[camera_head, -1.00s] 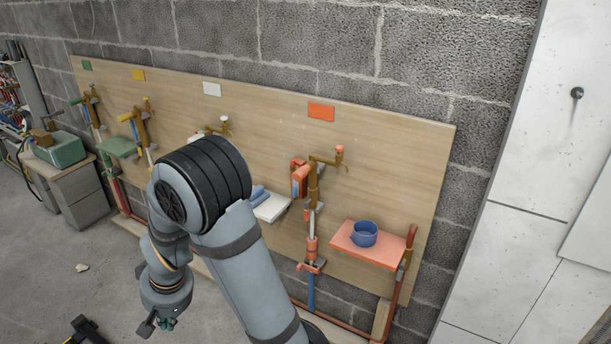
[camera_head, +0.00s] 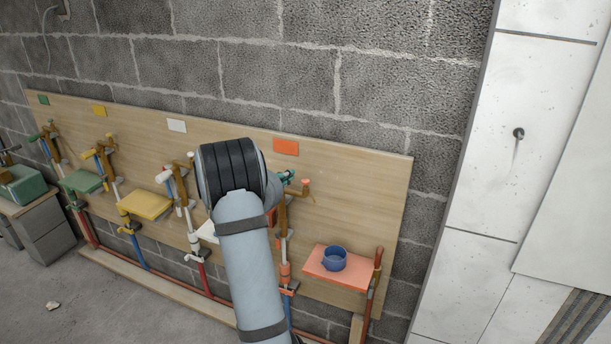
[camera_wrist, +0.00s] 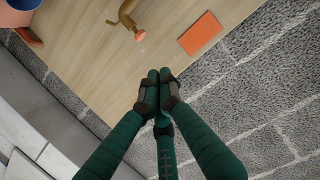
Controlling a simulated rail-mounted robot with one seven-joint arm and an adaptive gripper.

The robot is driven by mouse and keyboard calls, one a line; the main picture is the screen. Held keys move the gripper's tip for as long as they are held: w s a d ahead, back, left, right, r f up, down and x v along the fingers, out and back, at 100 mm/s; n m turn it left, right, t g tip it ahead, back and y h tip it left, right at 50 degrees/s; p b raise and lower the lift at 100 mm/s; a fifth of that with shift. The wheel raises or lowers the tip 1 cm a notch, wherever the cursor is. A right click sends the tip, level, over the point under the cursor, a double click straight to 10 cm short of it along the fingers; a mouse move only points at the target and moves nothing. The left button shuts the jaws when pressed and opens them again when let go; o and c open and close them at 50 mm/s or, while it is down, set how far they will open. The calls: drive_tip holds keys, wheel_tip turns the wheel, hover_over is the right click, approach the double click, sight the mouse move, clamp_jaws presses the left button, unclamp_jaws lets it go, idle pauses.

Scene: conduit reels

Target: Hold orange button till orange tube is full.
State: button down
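The orange button (camera_head: 306,181) sits at the end of a brass tap at the orange station. In the wrist view the orange button (camera_wrist: 139,36) is beyond my fingertips, with a gap between them in the picture. My gripper (camera_wrist: 160,78) has its green fingers drawn together, with nothing seen between them. In the head view its fingers (camera_head: 287,176) show just left of the button; contact cannot be told there. The orange tube (camera_head: 284,247) stands upright below the tap, partly hidden by my arm; its fill level cannot be read.
An orange placard (camera_head: 286,146) is on the wooden board (camera_head: 350,190) above the tap. An orange shelf (camera_head: 350,275) holds a blue pot (camera_head: 333,258) to the right. White, yellow and green stations stand to the left.

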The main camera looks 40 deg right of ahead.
drive_tip(key=shift+d+r+n, duration=0.1)
drive_tip(key=shift+r+n, duration=0.2)
drive_tip(key=shift+r, duration=0.2)
drive_tip(key=shift+w+d, duration=0.1)
drive_tip(key=p, duration=0.4)
hover_over(306, 181)
drive_tip(key=a, duration=0.2)
wheel_tip(306, 181, down, 2)
wheel_tip(306, 181, down, 4)
drive_tip(key=shift+d+f, duration=0.15)
drive_tip(key=shift+f, duration=0.1)
